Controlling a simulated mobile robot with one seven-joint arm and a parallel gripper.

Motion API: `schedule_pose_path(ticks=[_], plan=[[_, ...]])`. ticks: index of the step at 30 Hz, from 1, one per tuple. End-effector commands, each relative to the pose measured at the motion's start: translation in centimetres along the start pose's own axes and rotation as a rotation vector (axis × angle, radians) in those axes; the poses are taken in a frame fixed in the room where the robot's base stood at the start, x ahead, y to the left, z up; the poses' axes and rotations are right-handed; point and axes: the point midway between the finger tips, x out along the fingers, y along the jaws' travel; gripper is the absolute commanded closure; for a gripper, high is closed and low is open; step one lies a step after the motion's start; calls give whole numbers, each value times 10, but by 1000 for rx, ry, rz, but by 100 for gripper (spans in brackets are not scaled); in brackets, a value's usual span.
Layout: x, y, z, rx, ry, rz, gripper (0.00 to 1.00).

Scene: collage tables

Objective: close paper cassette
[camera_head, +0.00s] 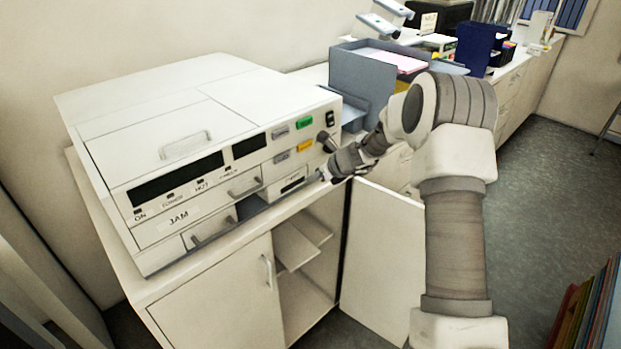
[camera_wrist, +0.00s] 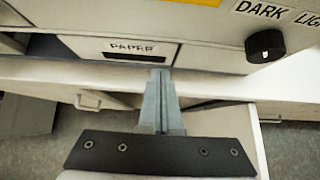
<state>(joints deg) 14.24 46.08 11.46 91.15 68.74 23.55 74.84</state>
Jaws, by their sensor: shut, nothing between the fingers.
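The paper cassette (camera_head: 288,187) is a white front with a dark slot, low at the right of the big white copier (camera_head: 225,185). In the wrist view the cassette front (camera_wrist: 85,47) carries the label PAPER above its slot. It looks about level with the panel to its right, though I cannot tell exactly. My gripper (camera_head: 321,176) is shut and empty, at the cassette's right end. In the wrist view my fingertips (camera_wrist: 159,72) point at the front's lower right part, by a vertical seam. I cannot tell whether they touch it.
The copier stands on a white cabinet (camera_head: 212,305). One cabinet door (camera_head: 385,262) hangs open beneath my arm, showing shelves (camera_head: 296,246). A dark gap (camera_head: 250,207) lies left of the cassette. A grey tray box (camera_head: 362,80) stands behind. A black knob (camera_wrist: 265,46) sits right of the cassette.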

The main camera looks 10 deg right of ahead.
Motion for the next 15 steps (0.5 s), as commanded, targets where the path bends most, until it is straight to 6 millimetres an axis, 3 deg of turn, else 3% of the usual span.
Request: schedule_pose_path(ticks=[5,15], plan=[[-5,-6,-8,1,3,1,100],[-73,-6,-8,0,4,-2,100]])
